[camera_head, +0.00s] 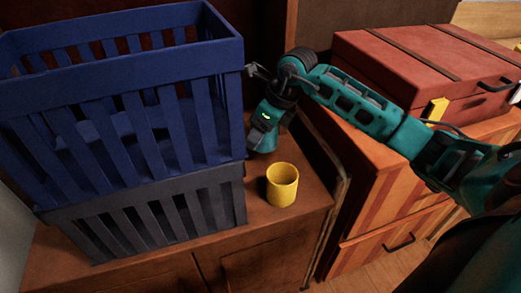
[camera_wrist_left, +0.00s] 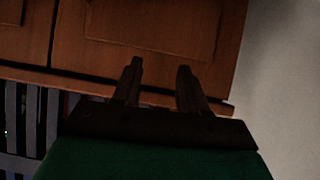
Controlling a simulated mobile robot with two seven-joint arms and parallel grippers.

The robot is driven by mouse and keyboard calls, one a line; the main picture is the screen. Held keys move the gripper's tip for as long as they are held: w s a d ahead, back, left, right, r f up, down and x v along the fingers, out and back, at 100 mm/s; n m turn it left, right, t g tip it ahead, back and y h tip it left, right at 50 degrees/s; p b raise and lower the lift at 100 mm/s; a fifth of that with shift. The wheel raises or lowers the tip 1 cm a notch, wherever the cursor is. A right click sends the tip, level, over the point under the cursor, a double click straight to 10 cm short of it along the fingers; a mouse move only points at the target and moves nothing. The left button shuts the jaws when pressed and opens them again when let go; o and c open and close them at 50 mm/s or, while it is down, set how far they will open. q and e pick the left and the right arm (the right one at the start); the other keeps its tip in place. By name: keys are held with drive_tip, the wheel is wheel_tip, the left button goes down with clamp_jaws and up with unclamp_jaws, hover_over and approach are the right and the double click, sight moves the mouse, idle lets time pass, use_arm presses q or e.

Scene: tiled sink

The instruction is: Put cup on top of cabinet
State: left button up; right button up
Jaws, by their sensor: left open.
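A yellow cup (camera_head: 282,186) stands upright on the brown wooden top of a low cabinet (camera_head: 270,222), near its front right corner. My right arm comes in from the right in the head view. Its gripper (camera_head: 257,140) hangs above and behind the cup, apart from it, close to the crates; its fingers are too unclear to read. My left gripper (camera_wrist_left: 159,84) shows only in the left wrist view. Its two dark fingers are apart with nothing between them, in front of brown cabinet doors (camera_wrist_left: 150,30).
A blue slatted crate (camera_head: 125,60) sits on a grey crate (camera_head: 150,216), left of the cup. A red case (camera_head: 420,65) lies on an orange striped drawer unit (camera_head: 375,205) at the right. A pale wall (camera_wrist_left: 285,90) fills the wrist view's right side.

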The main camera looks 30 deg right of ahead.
sight(262, 145)
use_arm(q)
drive_tip(key=shift+s+a+f+b, duration=0.1)
drive_tip(key=shift+s+f+b, duration=0.2)
drive_tip(key=shift+f, duration=0.45)
use_arm(e)
drive_tip(key=shift+f, duration=2.8)
drive_tip(key=shift+f, duration=0.1)
drive_tip(key=o, duration=1)
use_arm(q)
drive_tip(key=shift+w, duration=0.1)
use_arm(e)
drive_tip(key=shift+r, duration=0.5)
use_arm(q)
wheel_tip(262, 145, up, 2)
drive_tip(key=shift+p, duration=0.85)
use_arm(e)
drive_tip(key=v, duration=1.1)
drive_tip(key=shift+s+d+r, duration=0.1)
drive_tip(key=shift+s, duration=0.05)
